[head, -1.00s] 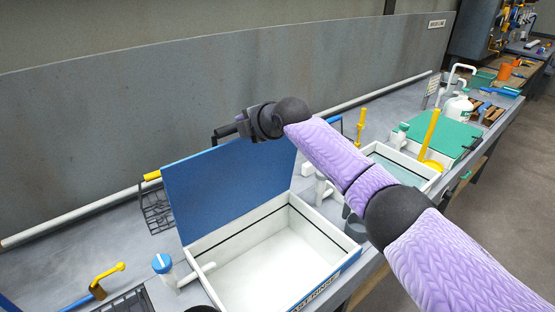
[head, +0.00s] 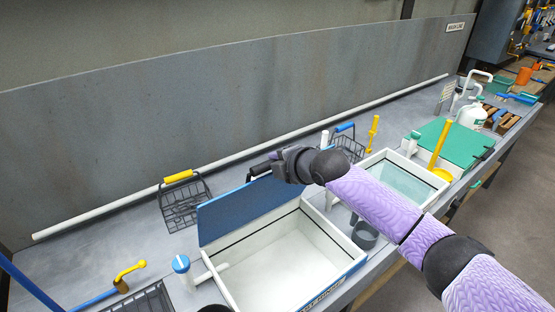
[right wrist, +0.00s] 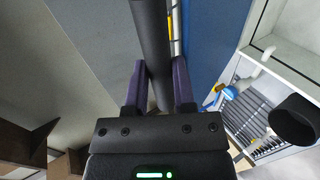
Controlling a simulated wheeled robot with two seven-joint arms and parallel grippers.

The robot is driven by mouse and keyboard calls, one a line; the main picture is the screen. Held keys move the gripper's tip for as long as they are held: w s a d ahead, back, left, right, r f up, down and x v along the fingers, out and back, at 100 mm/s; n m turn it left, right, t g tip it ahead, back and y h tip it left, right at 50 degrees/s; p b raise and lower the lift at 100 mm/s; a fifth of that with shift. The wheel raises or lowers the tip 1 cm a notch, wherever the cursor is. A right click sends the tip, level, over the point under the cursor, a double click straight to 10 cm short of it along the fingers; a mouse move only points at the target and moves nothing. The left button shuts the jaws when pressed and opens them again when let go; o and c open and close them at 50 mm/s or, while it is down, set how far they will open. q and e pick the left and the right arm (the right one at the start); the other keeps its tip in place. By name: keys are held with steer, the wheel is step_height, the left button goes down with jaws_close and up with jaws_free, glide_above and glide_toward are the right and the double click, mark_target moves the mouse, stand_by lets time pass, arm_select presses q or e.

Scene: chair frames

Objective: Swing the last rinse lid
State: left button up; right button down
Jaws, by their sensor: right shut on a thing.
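The basin looks empty. My right gripper (head: 262,170) is at the lid's top edge. In the right wrist view, the right gripper (right wrist: 158,80) has its two fingers on either side of a dark round handle bar (right wrist: 152,45) and is shut on it. The blue lid face (right wrist: 213,40) runs right beside the bar. My left gripper is not in view.
A white valve with a blue cap (head: 182,266) is left of the basin. A second basin (head: 395,180), a grey cup (head: 365,236) and a green closed lid (head: 445,143) lie to the right.

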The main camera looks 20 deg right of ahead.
steer(key=s+d+f+p, duration=0.2)
steer(key=s+f+p, duration=0.1)
steer(key=s, duration=0.3)
steer(key=shift+s+d+f, duration=0.2)
steer(key=shift+f, duration=0.3)
steer(key=s+d+f, duration=0.2)
steer(key=s+f, duration=0.3)
steer(key=shift+s+f, duration=0.2)
steer(key=shift+s, duration=0.05)
stand_by(0.3)
steer(key=s+d+f+b, duration=0.1)
steer(key=s+f+b, duration=0.2)
steer(key=f, duration=0.3)
steer(key=shift+s+d+f, duration=0.25)
steer(key=shift+s+f, duration=0.1)
steer(key=shift+s, duration=0.2)
